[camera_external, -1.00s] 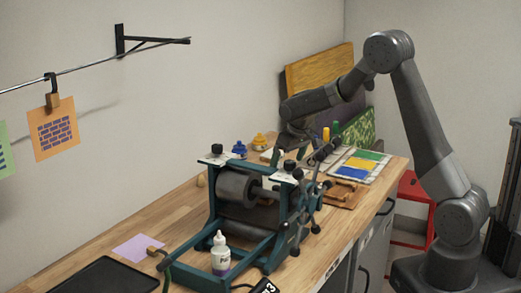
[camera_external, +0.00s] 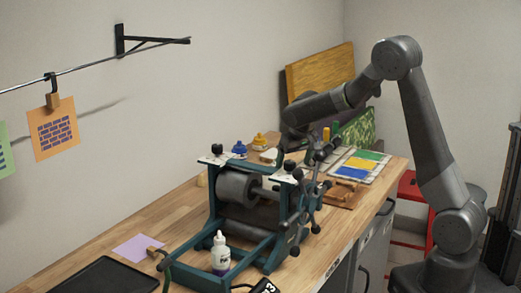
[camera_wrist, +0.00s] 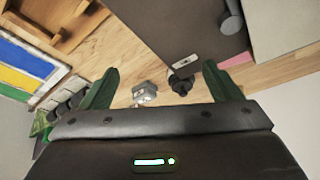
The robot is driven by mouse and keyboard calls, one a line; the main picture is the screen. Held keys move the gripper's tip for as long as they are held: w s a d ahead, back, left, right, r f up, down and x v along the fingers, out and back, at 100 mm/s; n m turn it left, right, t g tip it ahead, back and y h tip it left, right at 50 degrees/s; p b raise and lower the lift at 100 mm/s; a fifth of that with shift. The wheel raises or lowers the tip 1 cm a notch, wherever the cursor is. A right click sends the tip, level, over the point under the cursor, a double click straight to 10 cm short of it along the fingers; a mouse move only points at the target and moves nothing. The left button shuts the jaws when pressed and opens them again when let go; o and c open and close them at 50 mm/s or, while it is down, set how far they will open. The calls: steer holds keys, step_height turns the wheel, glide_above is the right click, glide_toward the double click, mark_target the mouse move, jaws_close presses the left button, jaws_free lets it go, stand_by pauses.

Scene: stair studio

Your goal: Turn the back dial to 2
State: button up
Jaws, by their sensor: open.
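The printing press (camera_external: 222,222) stands on the bench with a dark green frame and grey roller. Two black dials sit on white scale plates on its top: one on the wall side (camera_external: 216,149), one on the right side (camera_external: 290,166). I cannot read their settings. My gripper (camera_external: 299,150) is behind the right dial in the outside view, its fingers small and partly hidden. In the wrist view my gripper (camera_wrist: 160,68) has its green fingers wide apart with nothing between them. A black dial (camera_wrist: 180,86) with a white plate (camera_wrist: 186,61) shows below, nearer the right finger.
The press's spoked wheel (camera_external: 308,203) sticks out on the right. Ink bottles in blue (camera_external: 239,150) and yellow (camera_external: 259,141) stand behind the press. A white bottle (camera_external: 220,254) stands at its front. A colour-striped print (camera_external: 358,167) lies at the bench's far end.

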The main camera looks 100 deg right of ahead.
steer(key=shift+w+r, duration=0.1)
steer(key=shift+w, duration=0.05)
steer(key=c, duration=0.7)
steer(key=w+a+r+n+t+p, duration=0.1)
steer(key=w+a+r+n, duration=0.35)
steer(key=w+r, duration=0.85)
steer(key=t+p, duration=0.1)
glide_toward(218, 145)
steer(key=shift+n, duration=0.35)
steer(key=p+x, duration=0.1)
steer(key=x, duration=0.7)
steer(key=shift+w+d+f+p, duration=0.1)
steer(key=shift+d+f+p, duration=0.05)
steer(key=shift+f+p, duration=0.2)
steer(key=shift+c, duration=0.3)
steer(key=c, duration=0.9)
